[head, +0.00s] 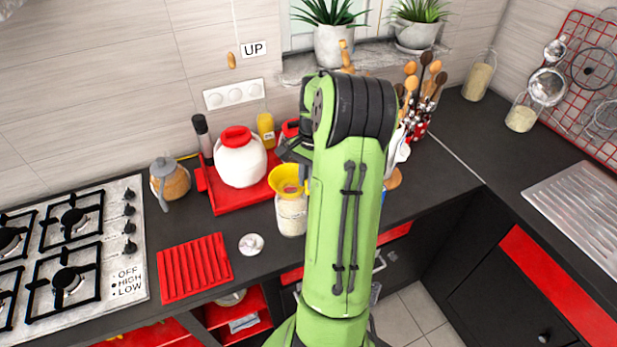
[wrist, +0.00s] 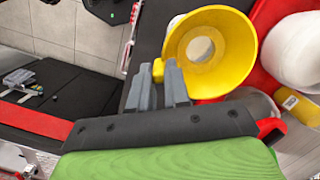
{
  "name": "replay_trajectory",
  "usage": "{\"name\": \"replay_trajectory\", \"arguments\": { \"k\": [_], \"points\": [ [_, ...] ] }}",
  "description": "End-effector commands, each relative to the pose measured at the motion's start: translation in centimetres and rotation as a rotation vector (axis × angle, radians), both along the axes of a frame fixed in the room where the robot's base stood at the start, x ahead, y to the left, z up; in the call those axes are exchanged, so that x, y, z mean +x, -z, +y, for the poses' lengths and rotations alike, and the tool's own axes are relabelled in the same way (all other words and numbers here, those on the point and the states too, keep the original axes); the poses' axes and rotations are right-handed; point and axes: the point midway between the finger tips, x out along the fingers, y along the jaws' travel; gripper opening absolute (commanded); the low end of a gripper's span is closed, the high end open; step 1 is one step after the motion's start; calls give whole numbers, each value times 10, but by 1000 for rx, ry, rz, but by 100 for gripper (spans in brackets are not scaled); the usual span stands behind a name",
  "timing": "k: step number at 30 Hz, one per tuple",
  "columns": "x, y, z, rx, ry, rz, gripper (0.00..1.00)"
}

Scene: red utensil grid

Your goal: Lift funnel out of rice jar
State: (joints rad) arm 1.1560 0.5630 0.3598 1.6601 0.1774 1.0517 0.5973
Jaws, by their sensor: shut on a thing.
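The yellow funnel (head: 283,173) is at the mouth of the clear rice jar (head: 291,217), which stands upright on the dark counter with pale rice in it. I cannot tell whether the funnel's stem is still inside the jar. In the wrist view the funnel (wrist: 238,62) shows its wide bowl and round centre hole. My gripper (wrist: 156,82) is shut on the small yellow tab at the funnel's rim. In the head view my green arm and dark wrist hide most of the gripper.
A white jar with a red lid (head: 240,162) stands on a red tray (head: 228,205) behind and left of the rice jar. A yellow bottle (head: 266,130) is behind. Utensils (head: 425,88) stand right.

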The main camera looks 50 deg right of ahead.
Motion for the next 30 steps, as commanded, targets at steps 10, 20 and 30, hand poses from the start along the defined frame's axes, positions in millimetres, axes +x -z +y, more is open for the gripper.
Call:
{"name": "replay_trajectory", "arguments": {
  "k": [10,20,30],
  "points": [
    [0,1,0,1,0,1,0],
    [0,-13,0,0,0,0,0],
    [0,-23,0,0,-1,0,0]
  ]
}}
